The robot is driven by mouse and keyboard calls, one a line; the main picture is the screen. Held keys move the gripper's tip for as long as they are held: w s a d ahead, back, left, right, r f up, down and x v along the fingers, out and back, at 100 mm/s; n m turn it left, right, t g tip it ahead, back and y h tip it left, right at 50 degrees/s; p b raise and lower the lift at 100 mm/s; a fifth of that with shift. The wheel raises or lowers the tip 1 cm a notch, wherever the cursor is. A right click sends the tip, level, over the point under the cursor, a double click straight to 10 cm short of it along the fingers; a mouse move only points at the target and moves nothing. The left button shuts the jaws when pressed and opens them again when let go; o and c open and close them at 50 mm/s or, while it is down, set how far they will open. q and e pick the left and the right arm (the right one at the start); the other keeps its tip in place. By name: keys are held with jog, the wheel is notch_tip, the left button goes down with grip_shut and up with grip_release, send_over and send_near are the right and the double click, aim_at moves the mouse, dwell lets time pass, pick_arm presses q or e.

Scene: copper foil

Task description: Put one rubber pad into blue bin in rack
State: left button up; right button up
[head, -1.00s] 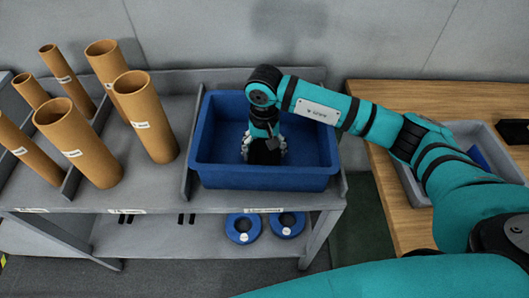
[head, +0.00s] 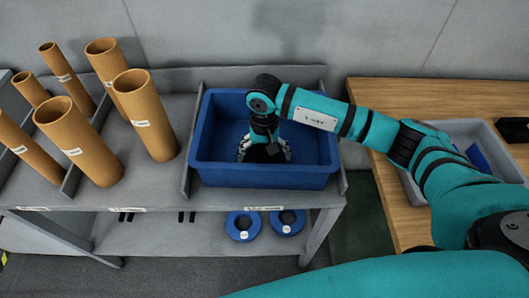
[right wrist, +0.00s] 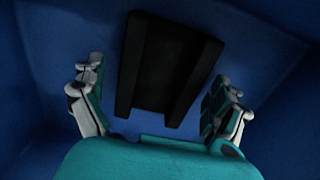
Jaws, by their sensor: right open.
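The blue bin (head: 262,176) stands on the upper shelf of the grey rack (head: 226,76). My right gripper (head: 265,155) is down inside the bin, with its fingers spread open. A black rubber pad (right wrist: 168,68) lies in the bin, seen between the two fingers in the right wrist view. A gap shows between the pad and each finger. In the head view the pad is mostly hidden by the gripper. My left gripper is not in view.
Several brown cardboard tubes (head: 146,115) stand left of the bin. Two blue rings (head: 243,226) lie on the lower shelf. At the right, a wooden table (head: 405,92) holds a grey tray (head: 480,130) with a blue item inside and a black object (head: 514,130).

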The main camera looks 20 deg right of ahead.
aim_at(264, 157)
jog(key=shift+r, duration=0.25)
notch_tip(264, 157, up, 12)
jog(key=b, duration=0.2)
jog(key=shift+f, duration=0.2)
